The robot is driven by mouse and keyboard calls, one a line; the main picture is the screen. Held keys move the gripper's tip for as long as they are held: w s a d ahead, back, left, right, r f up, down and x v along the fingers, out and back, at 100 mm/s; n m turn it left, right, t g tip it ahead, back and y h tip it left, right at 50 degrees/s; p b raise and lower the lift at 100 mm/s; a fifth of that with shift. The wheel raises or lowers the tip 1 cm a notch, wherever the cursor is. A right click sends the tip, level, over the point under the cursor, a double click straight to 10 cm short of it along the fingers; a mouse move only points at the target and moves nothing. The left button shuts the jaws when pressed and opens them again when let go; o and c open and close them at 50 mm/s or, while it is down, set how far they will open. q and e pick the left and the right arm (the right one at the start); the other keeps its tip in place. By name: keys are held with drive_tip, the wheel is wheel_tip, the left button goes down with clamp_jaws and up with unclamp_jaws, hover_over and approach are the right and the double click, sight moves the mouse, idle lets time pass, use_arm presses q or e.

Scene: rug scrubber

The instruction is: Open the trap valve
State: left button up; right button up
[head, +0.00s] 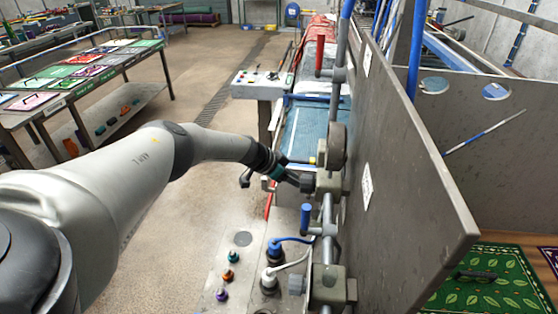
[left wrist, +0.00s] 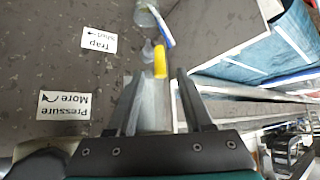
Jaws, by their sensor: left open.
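In the left wrist view, a small yellow handle (left wrist: 160,62) stands ahead of my left gripper (left wrist: 158,74), whose two dark fingers are apart. A grey metal part lies between the fingers; I cannot tell whether they touch it. An upside-down "Trap shut" label (left wrist: 98,40) with an arrow is on the dark panel nearby. In the head view my left gripper (head: 297,181) is at the pipework beside the upright grey panel (head: 400,150). A small yellow piece (head: 313,160) shows just above it. Which handle is the trap valve's is not clear.
A red lever (head: 320,54) is higher on the pipe and a blue lever (head: 305,218) below my gripper. A "Pressure More" label (left wrist: 64,106) is on the panel. A sample table (head: 85,85) stands left, with open floor between.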

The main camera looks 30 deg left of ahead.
use_arm(q)
drive_tip(key=p+v, duration=0.3)
drive_tip(key=v, duration=0.5)
drive_tip(key=shift+p, duration=0.3)
drive_tip(key=shift+w, duration=0.1)
drive_tip(key=p+v, duration=0.2)
drive_tip(key=v, duration=0.7)
drive_tip(key=shift+p, duration=0.35)
drive_tip(key=shift+d, duration=0.1)
